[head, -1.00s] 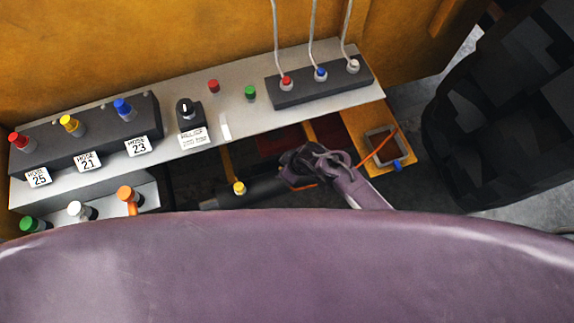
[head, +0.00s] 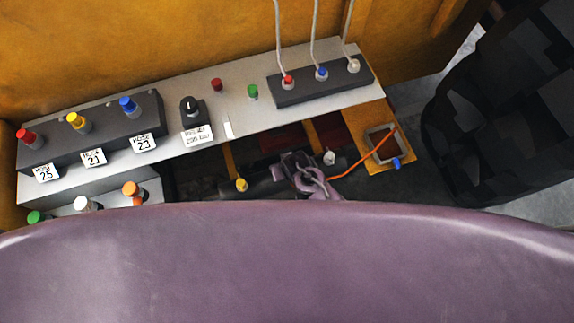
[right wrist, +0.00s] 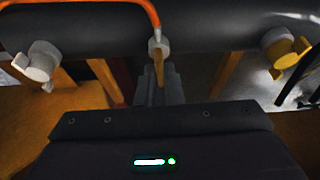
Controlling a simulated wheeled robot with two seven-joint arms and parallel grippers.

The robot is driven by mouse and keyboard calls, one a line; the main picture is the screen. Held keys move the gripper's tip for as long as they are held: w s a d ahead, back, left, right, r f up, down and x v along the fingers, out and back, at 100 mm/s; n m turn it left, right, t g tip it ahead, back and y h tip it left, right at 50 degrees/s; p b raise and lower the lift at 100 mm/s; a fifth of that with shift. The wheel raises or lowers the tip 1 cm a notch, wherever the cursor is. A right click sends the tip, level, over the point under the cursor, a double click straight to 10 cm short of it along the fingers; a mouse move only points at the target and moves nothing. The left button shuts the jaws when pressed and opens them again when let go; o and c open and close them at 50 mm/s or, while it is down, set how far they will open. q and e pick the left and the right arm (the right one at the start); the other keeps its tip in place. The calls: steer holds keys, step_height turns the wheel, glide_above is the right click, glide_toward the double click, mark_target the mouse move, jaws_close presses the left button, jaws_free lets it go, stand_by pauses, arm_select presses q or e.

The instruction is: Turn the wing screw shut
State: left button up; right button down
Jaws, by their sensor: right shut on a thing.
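A dark horizontal pipe (right wrist: 215,30) carries three wing screws. In the right wrist view a white one (right wrist: 40,65) is at the left, a yellow one (right wrist: 285,50) at the right, and a small tan one (right wrist: 158,65) in the middle, beside an orange hose. My right gripper (right wrist: 159,88) is shut on the tan wing screw, whose lower part its fingers hide. In the head view my right gripper (head: 303,172) is at the pipe between the yellow screw (head: 241,185) and the white screw (head: 329,158). My left gripper is out of view.
A grey shelf (head: 240,120) with hose blocks, knobs and labels lies beyond the pipe. The orange hose (head: 350,168) runs to a square opening (head: 384,150) with a blue plug. A large black tyre (head: 490,120) stands at the right.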

steer(key=shift+w+r, duration=0.1)
steer(key=shift+w, duration=0.05)
steer(key=c, duration=1.6)
jaws_free()
steer(key=shift+o, duration=0.2)
steer(key=a+v, duration=0.1)
steer(key=v, duration=0.6)
steer(key=shift+s+d+r, duration=0.25)
steer(key=shift+d+r, duration=0.05)
steer(key=shift+d, duration=0.15)
